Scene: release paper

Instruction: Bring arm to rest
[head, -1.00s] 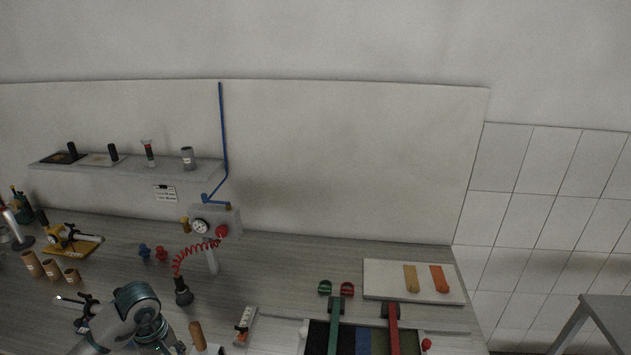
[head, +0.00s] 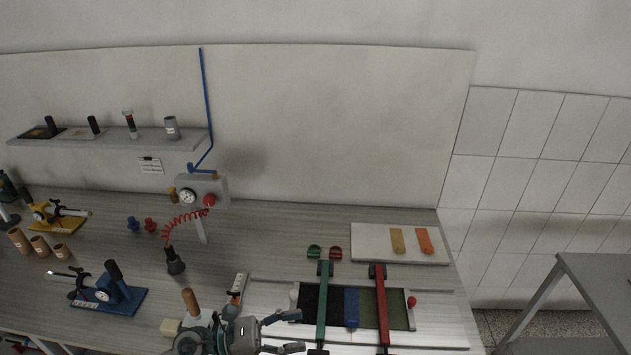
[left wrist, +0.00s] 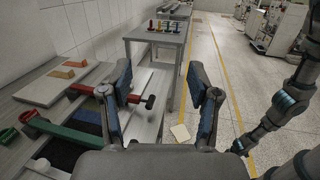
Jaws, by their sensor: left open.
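My left gripper (head: 290,331) is at the bottom middle of the head view, its fingers spread and pointing right. It is above the front of the tray with the green and red bars. In the left wrist view my left gripper (left wrist: 165,103) shows two wide-apart fingers with nothing between them. An arm that looks like my right arm (left wrist: 285,100) hangs at the right of the left wrist view. The state of its gripper is unclear there. My right gripper does not show in the head view.
The tray (head: 438,327) holds a green bar (head: 322,300), a red bar (head: 381,310) and dark strips. A blue clamp stand (head: 118,293) stands at left. A white board (head: 370,240) lies behind the tray. A grey side table (head: 600,285) stands right, beyond a floor gap.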

